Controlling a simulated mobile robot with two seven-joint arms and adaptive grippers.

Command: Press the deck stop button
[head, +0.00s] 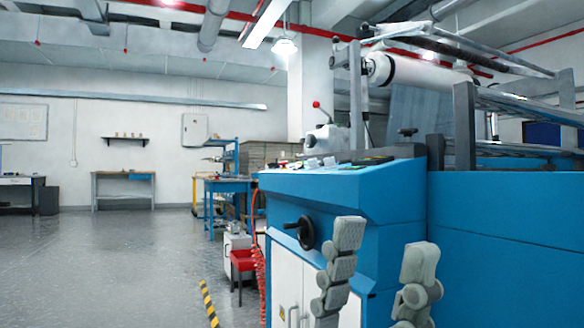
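The blue laminating machine's sloped deck (340,182) fills the right half of the head view. Its top carries several small controls (312,163), seen almost edge-on. A small red spot (283,163) shows at the deck's left end; it is too small to tell if it is the stop button. My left gripper (384,236) is in front of the machine's front face, lower than the controls. Its grey jointed fingers point up and stand well apart, with nothing between them. Its palm is below the picture. My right gripper is not in view.
A black handwheel (305,232) sticks out of the machine's front. A red-knobbed lever (317,106) stands behind the deck, and a white roll (420,74) hangs above. The grey floor (110,265) farther left is clear.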

